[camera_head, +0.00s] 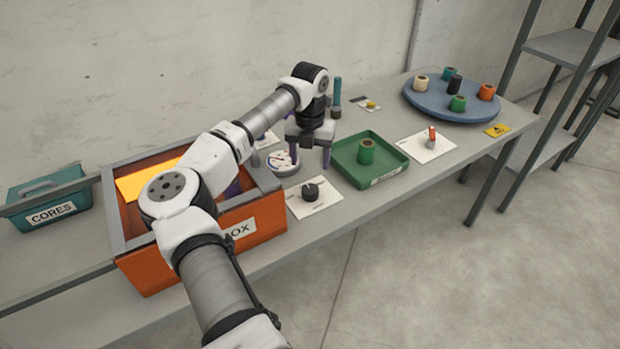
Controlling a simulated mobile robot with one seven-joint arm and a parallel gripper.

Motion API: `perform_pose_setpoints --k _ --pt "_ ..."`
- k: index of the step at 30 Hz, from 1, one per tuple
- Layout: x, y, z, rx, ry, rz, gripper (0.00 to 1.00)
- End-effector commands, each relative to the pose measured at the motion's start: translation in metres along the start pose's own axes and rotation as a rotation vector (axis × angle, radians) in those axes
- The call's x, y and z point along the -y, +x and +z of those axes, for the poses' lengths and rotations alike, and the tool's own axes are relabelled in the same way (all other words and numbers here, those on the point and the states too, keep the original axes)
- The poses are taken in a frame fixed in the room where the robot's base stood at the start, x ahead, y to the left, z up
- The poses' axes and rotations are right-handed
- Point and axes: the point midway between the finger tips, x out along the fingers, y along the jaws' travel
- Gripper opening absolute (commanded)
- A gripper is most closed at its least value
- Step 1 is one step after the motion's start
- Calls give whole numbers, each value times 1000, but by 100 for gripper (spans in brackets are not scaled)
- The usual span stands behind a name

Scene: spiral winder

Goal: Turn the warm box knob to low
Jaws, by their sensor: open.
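A round black knob (310,193) stands on a white card (326,200) in front of the dial. Its pointer setting and the card's small print are too small to read. The orange box (262,222), with a label partly hidden by my arm and ending in "OX", stands left of the knob. My gripper (311,159) points down with its two purple fingers spread apart and nothing seen between them. In the picture it is above the knob, between the dial and the green tray; its height over the table is unclear.
A white dial (283,160) is beside my left finger. A green tray (393,160) with a green spool (366,151) lies to the right. Beyond are a card with an orange-topped switch (431,138) and a blue turntable (420,99) with several spools. A teal CORES bin (75,188) stands far left.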

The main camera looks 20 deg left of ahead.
Motion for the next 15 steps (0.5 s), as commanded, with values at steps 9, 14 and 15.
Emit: perform_pose_setpoints --k 9,14,15 --pt "0 -32 0 0 0 0 64" --pt "0 -33 0 0 0 0 64" --pt "0 -33 0 0 0 -1 64"
